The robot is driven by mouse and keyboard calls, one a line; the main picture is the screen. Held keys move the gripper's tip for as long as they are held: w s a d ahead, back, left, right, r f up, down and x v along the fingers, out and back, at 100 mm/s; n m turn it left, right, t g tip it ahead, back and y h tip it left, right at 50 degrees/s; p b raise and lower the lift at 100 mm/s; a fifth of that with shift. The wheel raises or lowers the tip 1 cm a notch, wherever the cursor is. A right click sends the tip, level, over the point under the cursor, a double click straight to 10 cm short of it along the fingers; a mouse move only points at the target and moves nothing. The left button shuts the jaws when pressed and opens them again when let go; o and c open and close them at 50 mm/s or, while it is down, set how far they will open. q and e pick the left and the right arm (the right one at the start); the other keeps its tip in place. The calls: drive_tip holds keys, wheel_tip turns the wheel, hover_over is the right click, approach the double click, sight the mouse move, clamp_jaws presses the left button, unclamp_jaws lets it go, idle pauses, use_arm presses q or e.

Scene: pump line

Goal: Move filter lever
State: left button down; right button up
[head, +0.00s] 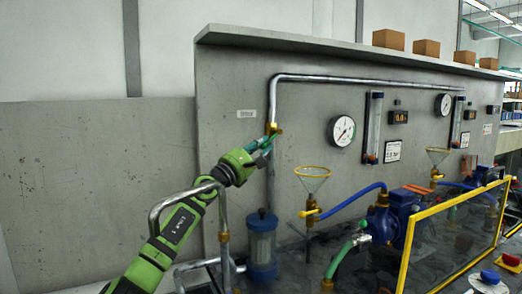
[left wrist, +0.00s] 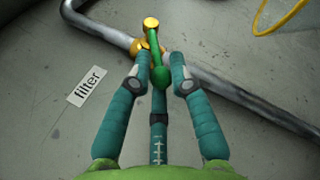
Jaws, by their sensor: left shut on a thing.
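The filter lever (left wrist: 154,42) is a green handle with a round green knob, mounted on a brass valve (left wrist: 143,46) in the grey pipe. A white label reading "filter" (left wrist: 88,86) is on the wall to its left in the left wrist view. My left gripper (left wrist: 160,66) has its teal fingers on either side of the lever's knob end and is shut on it. In the head view my left gripper (head: 266,143) reaches up to the brass valve (head: 273,128) on the vertical pipe, and its fingers largely hide the lever. My right gripper is not in view.
A blue-capped filter housing (head: 262,245) stands below the valve. A pressure gauge (head: 341,131) and a yellow-rimmed funnel (head: 313,172) are to the right. A yellow-framed clear guard (head: 455,240) stands at the right front. The wall left of the panel is bare.

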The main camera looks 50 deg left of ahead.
use_arm(q)
drive_tip(key=shift+d, duration=0.1)
drive_tip(key=c, duration=1.5)
unclamp_jaws()
drive_tip(key=shift+o, duration=0.8)
drive_tip(key=shift+d+r, duration=0.1)
drive_tip(key=shift+d, duration=0.05)
drive_tip(key=shift+s+f, duration=0.15)
drive_tip(key=shift+f, duration=0.05)
drive_tip(key=v, duration=0.7)
